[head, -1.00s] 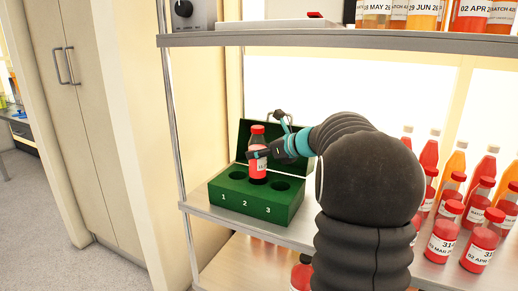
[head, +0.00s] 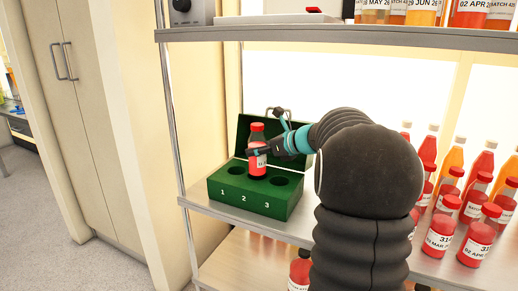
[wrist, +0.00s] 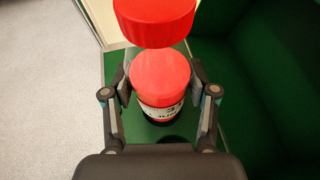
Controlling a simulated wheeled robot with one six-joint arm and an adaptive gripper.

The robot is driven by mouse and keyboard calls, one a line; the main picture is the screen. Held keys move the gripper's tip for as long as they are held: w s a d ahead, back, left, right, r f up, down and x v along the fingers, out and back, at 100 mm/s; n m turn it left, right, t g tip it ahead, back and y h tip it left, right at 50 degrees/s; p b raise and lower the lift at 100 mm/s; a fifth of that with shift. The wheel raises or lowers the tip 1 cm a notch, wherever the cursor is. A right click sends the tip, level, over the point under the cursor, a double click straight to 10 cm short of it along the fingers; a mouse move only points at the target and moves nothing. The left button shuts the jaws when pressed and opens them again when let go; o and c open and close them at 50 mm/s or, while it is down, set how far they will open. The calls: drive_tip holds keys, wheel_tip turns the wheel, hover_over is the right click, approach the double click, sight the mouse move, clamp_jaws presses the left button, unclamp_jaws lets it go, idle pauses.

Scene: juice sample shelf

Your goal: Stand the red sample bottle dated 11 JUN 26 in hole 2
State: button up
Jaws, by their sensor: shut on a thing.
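The red sample bottle (head: 257,152) is upright in my gripper (head: 262,150), at the middle hole, 2, of the green box (head: 245,203). The bottle's base is at or just inside that hole; I cannot tell how deep. In the wrist view the red bottle (wrist: 160,80), with its red cap above, stands between the two fingers of my gripper (wrist: 160,88), which are shut on it. Its label shows only in part, so the full date is unreadable. Holes 1 (head: 236,170) and 3 (head: 279,181) are empty.
The box's lid (head: 243,135) stands open behind it. Several red and orange bottles (head: 470,240) stand to the right on the same shelf. An upper shelf (head: 300,34) runs above, and a metal post (head: 172,100) stands at left.

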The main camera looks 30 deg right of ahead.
sight(264, 169)
drive_tip(key=shift+f+b, duration=2.15)
drive_tip(key=shift+f, duration=1.5)
idle(1.1)
drive_tip(key=o, duration=1.5)
drive_tip(key=shift+c, duration=0.2)
drive_tip(key=v, duration=1.2)
drive_tip(key=s+a+f+n+g, duration=0.25)
drive_tip(key=s+a+n, duration=0.3)
drive_tip(key=a, duration=0.35)
drive_tip(key=s+a+f+n+g, duration=0.1)
drive_tip(key=s+a+n+g, duration=0.2)
drive_tip(key=s+a+n, duration=0.5)
drive_tip(key=s+a+f+n+h, duration=0.3)
drive_tip(key=s+n, duration=0.3)
drive_tip(key=n, duration=0.2)
drive_tip(key=s+a+f+n+h, duration=0.2)
drive_tip(key=s+a+f+n, duration=0.2)
drive_tip(key=s+n, duration=0.3)
drive_tip(key=shift+s+a+f+n+g+h, duration=0.25)
drive_tip(key=shift+s+f+n+g+h, duration=0.15)
drive_tip(key=shift+n, duration=0.75)
